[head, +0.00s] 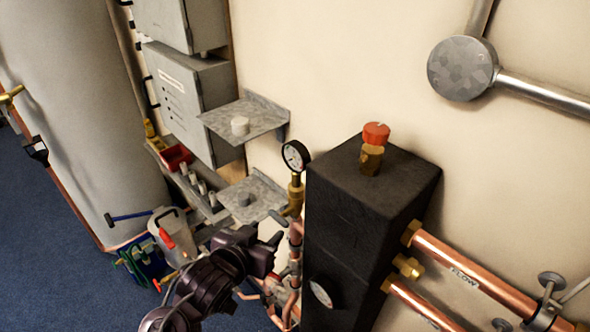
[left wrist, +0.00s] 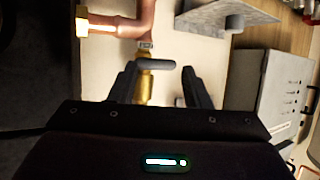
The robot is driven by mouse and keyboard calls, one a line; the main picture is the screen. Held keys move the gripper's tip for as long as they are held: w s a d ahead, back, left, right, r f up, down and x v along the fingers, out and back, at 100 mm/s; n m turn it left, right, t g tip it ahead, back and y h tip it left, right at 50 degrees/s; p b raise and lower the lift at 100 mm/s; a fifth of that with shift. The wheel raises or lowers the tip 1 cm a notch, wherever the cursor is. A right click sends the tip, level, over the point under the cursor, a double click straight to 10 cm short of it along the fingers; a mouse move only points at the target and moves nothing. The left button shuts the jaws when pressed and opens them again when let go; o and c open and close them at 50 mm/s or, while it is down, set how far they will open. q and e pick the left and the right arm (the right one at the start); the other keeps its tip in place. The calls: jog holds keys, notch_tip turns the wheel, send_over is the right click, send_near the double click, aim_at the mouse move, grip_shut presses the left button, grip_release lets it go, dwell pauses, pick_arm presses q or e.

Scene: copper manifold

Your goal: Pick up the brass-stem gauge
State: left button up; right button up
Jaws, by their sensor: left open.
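The brass-stem gauge (head: 295,156) has a round white dial with a dark rim. It stands upright on a brass stem beside the left face of a black block. My left gripper (head: 270,248) is below and left of it in the head view, apart from the dial. In the left wrist view my left gripper (left wrist: 160,78) is open. A brass fitting (left wrist: 146,88) and a grey lever (left wrist: 155,64) show between or beyond its fingers; contact cannot be told. The dial is not seen there. My right gripper is not in view.
The black block (head: 345,215) carries a red-capped brass valve (head: 373,148). A second dial (head: 320,293) sits low on the block. Copper pipes (head: 470,280) run right. Grey shelves (head: 245,117) and a grey cabinet (head: 190,105) are on the left. A bucket (head: 170,235) stands below.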

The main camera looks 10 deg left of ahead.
aim_at(293, 174)
pick_arm(q)
jog(key=w+d+r+t+h, duration=0.1)
jog(key=r, duration=0.2)
jog(key=w+d+r+m+t+h, duration=0.1)
jog(key=w+r, duration=0.1)
jog(key=w+d+r+t+h, duration=0.1)
jog(key=r+t, duration=0.1)
jog(key=r, duration=0.1)
jog(key=shift+w+r+h, duration=0.2)
jog(key=shift+r+h, duration=0.15)
jog(key=shift+h, duration=0.05)
jog(key=shift+m, duration=0.3)
jog(key=p+x, duration=0.1)
jog(key=x, duration=0.1)
jog(key=p+x, duration=0.1)
jog(key=x, duration=0.1)
jog(key=p+x, duration=0.1)
jog(key=x, duration=0.1)
jog(key=shift+w+a, duration=0.15)
jog(key=shift+a, duration=0.2)
jog(key=shift+w+d+f, duration=0.1)
jog(key=shift+w+d, duration=0.05)
jog(key=shift+w, duration=0.15)
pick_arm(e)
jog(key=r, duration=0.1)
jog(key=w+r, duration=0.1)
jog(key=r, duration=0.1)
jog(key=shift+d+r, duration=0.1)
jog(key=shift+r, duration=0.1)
